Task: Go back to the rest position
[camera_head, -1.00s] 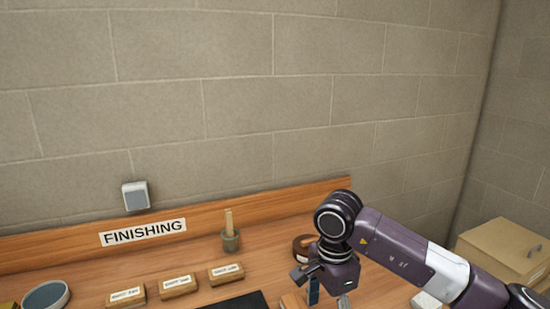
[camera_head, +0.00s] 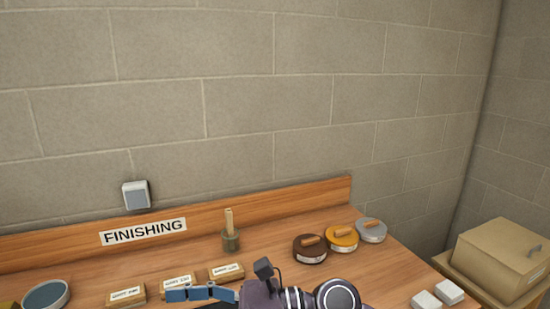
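My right gripper (camera_head: 177,294) is at the bottom middle of the head view. It lies sideways with its blue fingers pointing left, in front of the labelled blocks on the bench. Its dark purple wrist shows to the right, cut by the bottom edge. I see the fingers from the side and cannot tell whether they are open or shut. No held object is visible. My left gripper is not in view.
The wooden bench (camera_head: 290,256) carries labelled blocks (camera_head: 127,295), a pot with a stick (camera_head: 230,242) and a blue-grey dish (camera_head: 46,296). Brown (camera_head: 309,250), yellow (camera_head: 342,239) and grey (camera_head: 371,231) round tins stand right. White blocks (camera_head: 450,292) and a beige box (camera_head: 500,258) are farther right.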

